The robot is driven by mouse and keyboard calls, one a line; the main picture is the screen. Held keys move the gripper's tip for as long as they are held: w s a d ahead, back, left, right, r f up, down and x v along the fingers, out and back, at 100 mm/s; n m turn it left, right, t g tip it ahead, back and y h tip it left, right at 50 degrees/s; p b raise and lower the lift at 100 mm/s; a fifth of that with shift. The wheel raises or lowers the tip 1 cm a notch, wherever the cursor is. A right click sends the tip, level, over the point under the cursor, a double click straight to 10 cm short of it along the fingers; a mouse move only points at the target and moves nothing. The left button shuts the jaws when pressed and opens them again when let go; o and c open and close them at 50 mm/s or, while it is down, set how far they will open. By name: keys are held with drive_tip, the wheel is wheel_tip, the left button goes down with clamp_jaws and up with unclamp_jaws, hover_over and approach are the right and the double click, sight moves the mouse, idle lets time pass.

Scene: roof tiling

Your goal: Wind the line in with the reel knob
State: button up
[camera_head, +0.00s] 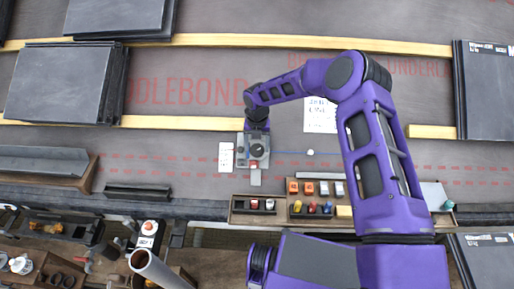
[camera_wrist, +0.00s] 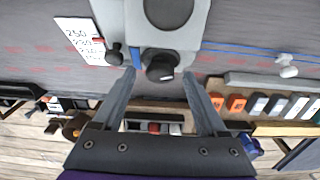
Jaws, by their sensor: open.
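The reel device (camera_head: 246,160) is a grey body on the dark roof sheet, near the middle of the head view; part of it also shows in the wrist view (camera_wrist: 190,38). A black knob (camera_wrist: 160,68) sits at its lower edge in the wrist view. A smaller black knob (camera_wrist: 115,55) is to its left. The blue line (camera_wrist: 235,50) runs right from the device towards a white end piece (camera_wrist: 287,66). My gripper (camera_wrist: 159,72) is open, its fingertips appearing on either side of the larger black knob. Contact cannot be told.
A card with printed numbers (camera_wrist: 80,40) lies left of the device. Trays with small coloured parts (camera_head: 262,218) stand just below it. Slate stacks (camera_head: 60,85) lie on wooden battens at left. The sheet right of the device is mostly clear.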

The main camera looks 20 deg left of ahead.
drive_tip(key=shift+f, duration=0.45)
drive_tip(key=shift+c, duration=0.2)
clamp_jaws()
